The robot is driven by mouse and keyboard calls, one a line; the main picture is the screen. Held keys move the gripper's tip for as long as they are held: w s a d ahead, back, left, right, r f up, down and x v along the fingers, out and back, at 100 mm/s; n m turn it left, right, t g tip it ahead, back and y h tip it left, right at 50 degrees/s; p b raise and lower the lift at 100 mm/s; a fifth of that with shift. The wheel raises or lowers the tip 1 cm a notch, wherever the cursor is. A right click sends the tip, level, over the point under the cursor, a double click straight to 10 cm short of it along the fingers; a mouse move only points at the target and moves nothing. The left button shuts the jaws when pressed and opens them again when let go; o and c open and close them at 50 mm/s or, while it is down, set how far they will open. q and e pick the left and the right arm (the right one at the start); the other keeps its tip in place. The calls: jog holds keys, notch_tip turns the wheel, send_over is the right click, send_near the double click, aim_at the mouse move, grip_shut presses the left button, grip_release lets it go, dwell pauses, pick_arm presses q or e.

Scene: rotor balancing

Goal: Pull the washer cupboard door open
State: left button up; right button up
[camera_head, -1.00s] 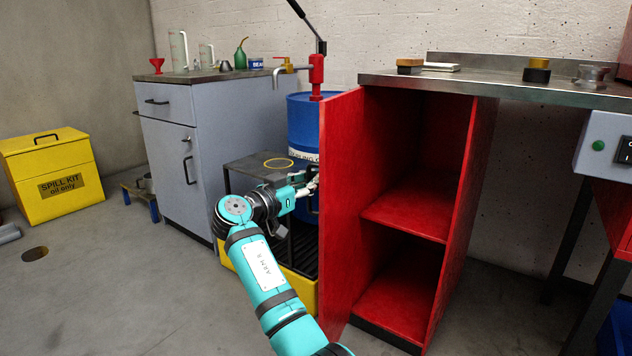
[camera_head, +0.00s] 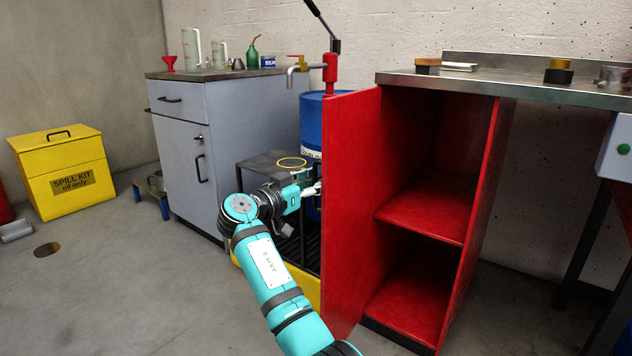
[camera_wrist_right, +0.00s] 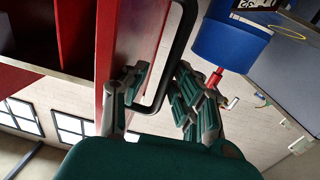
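The red cupboard door (camera_head: 350,210) stands swung open, hinged at the left of the red cupboard (camera_head: 479,205). Its inner face shows in the head view. My right gripper (camera_head: 312,190) is at the door's outer side, its fingertips partly hidden behind the door edge. In the right wrist view the black bar handle (camera_wrist_right: 176,50) of the door runs between the two fingers of my right gripper (camera_wrist_right: 163,80). My left gripper is not in view.
A blue drum (camera_head: 311,125) with a red pump and a low dark stand (camera_head: 262,163) are close behind the door and my right arm. A grey cabinet (camera_head: 240,120) and a yellow spill kit box (camera_head: 65,175) stand further left. The floor at front left is clear.

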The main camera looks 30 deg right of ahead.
jog(key=shift+o, duration=0.2)
jog(key=shift+d, duration=0.2)
jog(key=shift+s, duration=0.1)
jog(key=v, duration=1.2)
